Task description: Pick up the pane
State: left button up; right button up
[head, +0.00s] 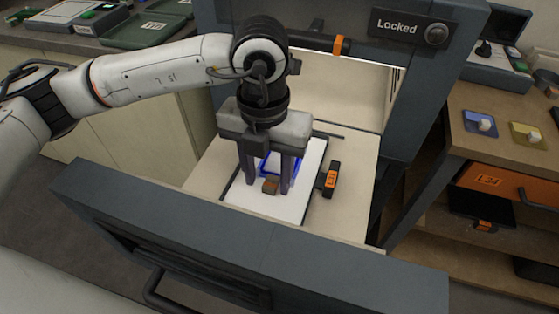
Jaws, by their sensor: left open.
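The pane (293,165) appears as a small piece with a blue outline on a white board (296,205) inside the booth. My left gripper (267,187) points down over it, its dark fingers open and spread on either side. The fingers hide part of the blue outline, and I cannot tell whether they touch the pane. A small brown block (270,186) shows between the fingertips, at the near side of the outline. My right gripper is not in view.
The booth has a dark front wall (240,238), side posts and a "Locked" sign (397,29). A black and orange clamp (332,180) stands right of the board. Shelves to the right hold a blue tile (479,121) and a yellow tile (526,133). Green trays (145,30) lie back left.

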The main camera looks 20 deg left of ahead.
pick_arm(q)
jog(key=shift+f, duration=0.8)
grip_shut()
jog(key=shift+r, duration=0.15)
notch_tip(320, 180, up, 13)
jog(key=shift+p, duration=0.3)
